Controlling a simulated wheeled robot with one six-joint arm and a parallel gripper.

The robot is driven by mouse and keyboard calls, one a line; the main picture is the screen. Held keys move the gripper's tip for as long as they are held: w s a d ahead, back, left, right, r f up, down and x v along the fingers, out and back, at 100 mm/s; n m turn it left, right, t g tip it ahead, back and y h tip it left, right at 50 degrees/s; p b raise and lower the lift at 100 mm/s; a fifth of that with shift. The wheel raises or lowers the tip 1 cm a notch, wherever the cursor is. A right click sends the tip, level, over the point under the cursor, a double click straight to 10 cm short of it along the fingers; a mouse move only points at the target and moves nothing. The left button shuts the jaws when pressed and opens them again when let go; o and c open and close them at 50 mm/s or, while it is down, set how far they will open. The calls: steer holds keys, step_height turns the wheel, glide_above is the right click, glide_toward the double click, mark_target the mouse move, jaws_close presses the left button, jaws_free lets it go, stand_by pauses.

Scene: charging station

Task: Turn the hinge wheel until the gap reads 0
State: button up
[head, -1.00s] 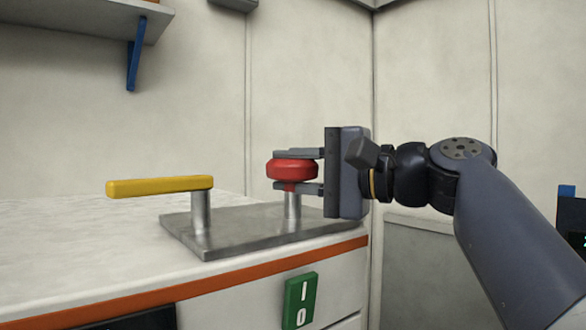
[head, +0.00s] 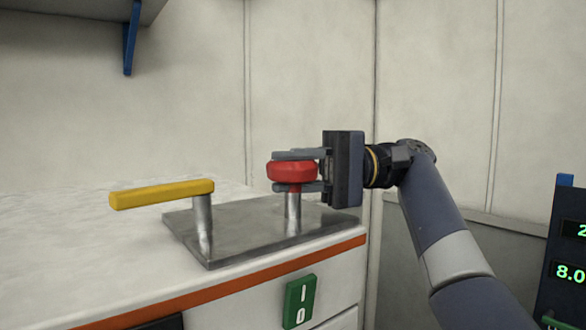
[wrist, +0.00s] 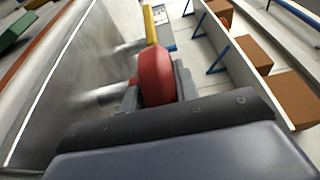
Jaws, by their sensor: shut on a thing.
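A red knob-like wheel (head: 291,171) sits on a metal post on a grey metal plate (head: 245,222), at the middle of the head view. My gripper (head: 297,171) comes from the right and is shut on the wheel, one finger above it and one below. In the wrist view the red wheel (wrist: 155,78) lies between the two fingers. A display panel (head: 570,265) at the right edge shows green digits, a "2" on top and "8.0" below; it is partly cut off, so I cannot tell which reading is the gap.
A yellow lever (head: 162,194) on its own post stands left of the wheel on the same plate. A shelf with a blue bracket (head: 130,38) hangs at upper left. The white counter (head: 80,240) is clear.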

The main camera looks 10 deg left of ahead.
steer(key=shift+n+g+h, duration=0.7)
steer(key=shift+n+g, duration=0.1)
steer(key=shift+g, duration=0.2)
steer(key=o, duration=1)
